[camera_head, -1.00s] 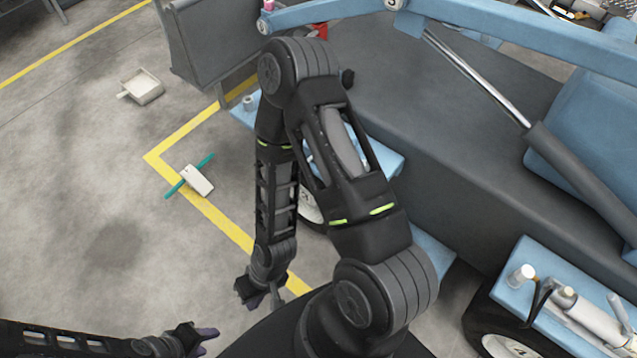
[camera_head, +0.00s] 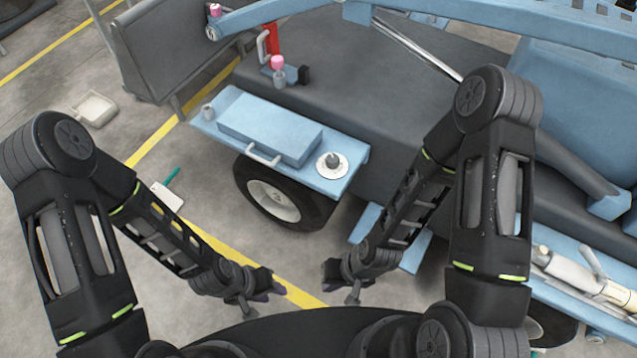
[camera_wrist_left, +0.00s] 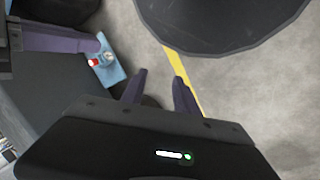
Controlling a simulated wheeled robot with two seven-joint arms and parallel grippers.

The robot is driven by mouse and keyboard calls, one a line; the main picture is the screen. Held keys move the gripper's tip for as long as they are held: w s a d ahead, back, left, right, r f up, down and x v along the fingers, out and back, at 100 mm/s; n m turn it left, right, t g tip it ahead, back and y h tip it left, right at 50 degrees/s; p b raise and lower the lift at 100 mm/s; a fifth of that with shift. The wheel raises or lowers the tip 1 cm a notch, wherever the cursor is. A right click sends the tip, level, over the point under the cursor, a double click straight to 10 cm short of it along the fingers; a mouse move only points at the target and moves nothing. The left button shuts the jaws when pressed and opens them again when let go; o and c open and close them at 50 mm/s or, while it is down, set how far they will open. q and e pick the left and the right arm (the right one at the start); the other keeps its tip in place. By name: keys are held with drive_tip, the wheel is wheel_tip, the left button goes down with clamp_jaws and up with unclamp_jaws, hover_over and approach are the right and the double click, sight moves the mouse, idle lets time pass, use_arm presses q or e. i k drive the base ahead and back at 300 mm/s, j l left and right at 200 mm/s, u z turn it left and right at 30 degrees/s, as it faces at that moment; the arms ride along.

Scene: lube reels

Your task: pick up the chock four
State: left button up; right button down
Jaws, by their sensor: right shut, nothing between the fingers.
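I cannot make out a chock in either view; the floor at the wheel (camera_head: 272,202) is partly hidden by my arms. My left gripper (camera_head: 268,284) is low over the floor in front of the blue and grey vehicle. In the left wrist view its two purple fingers (camera_wrist_left: 159,76) stand apart with nothing between them. My right gripper (camera_head: 332,278) is just right of it in the head view, shut and empty, near a blue step of the vehicle.
A blue platform (camera_head: 210,128) of the vehicle juts out above the wheel. A white dustpan-like tray (camera_head: 95,108) and a teal-handled tool (camera_head: 168,196) lie on the floor at left. A yellow line (camera_head: 225,250) crosses open concrete. A grey bench-like structure (camera_head: 165,50) stands behind.

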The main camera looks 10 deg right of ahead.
sight(173, 202)
drive_tip(key=u, duration=1.1)
drive_tip(key=i+j+u, duration=0.2)
drive_tip(key=i+j, duration=0.15)
drive_tip(key=i, duration=0.25)
drive_tip(key=i+j+u, duration=0.25)
drive_tip(key=i, duration=0.4)
drive_tip(key=i+j+u, duration=0.2)
drive_tip(key=i, duration=0.4)
